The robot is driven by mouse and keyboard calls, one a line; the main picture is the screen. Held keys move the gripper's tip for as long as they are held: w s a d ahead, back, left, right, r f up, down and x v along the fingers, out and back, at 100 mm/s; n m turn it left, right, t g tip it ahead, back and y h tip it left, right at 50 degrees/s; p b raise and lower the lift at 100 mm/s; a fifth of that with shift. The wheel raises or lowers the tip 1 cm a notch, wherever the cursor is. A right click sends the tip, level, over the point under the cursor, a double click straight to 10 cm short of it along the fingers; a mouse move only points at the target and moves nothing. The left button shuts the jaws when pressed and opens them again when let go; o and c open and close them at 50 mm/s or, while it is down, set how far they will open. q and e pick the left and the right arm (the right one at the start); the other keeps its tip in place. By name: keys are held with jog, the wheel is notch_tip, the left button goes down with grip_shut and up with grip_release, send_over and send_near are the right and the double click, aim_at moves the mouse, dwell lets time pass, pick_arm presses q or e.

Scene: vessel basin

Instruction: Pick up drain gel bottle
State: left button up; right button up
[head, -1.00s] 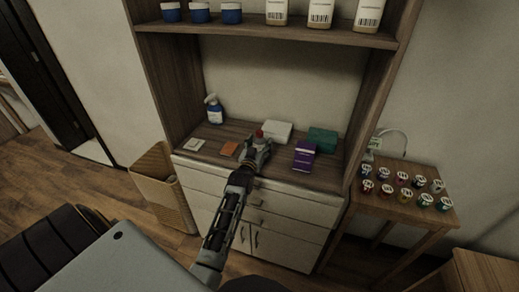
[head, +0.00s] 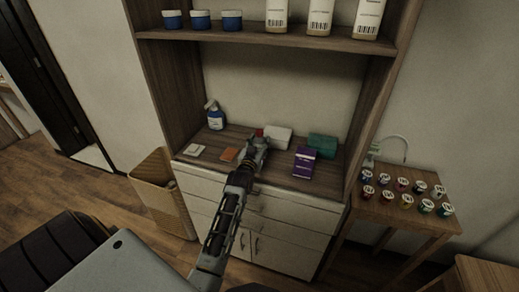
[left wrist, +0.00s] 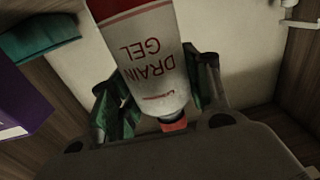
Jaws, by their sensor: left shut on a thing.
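The drain gel bottle (left wrist: 157,62) is white with red lettering and a red band, and fills the middle of the left wrist view. My left gripper (left wrist: 158,90) has a finger on each side of it and is shut on it. In the head view my left gripper (head: 258,143) is over the cabinet counter, and only a bit of the bottle's red end (head: 259,132) shows behind it. I cannot tell whether the bottle touches the counter. My right gripper is not in view.
A shelf (head: 270,39) hangs above. A side table (head: 405,215) holds several small jars.

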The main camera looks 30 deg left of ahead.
aim_at(260, 131)
pick_arm(q)
notch_tip(260, 131, up, 7)
jog(key=shift+f, duration=0.1)
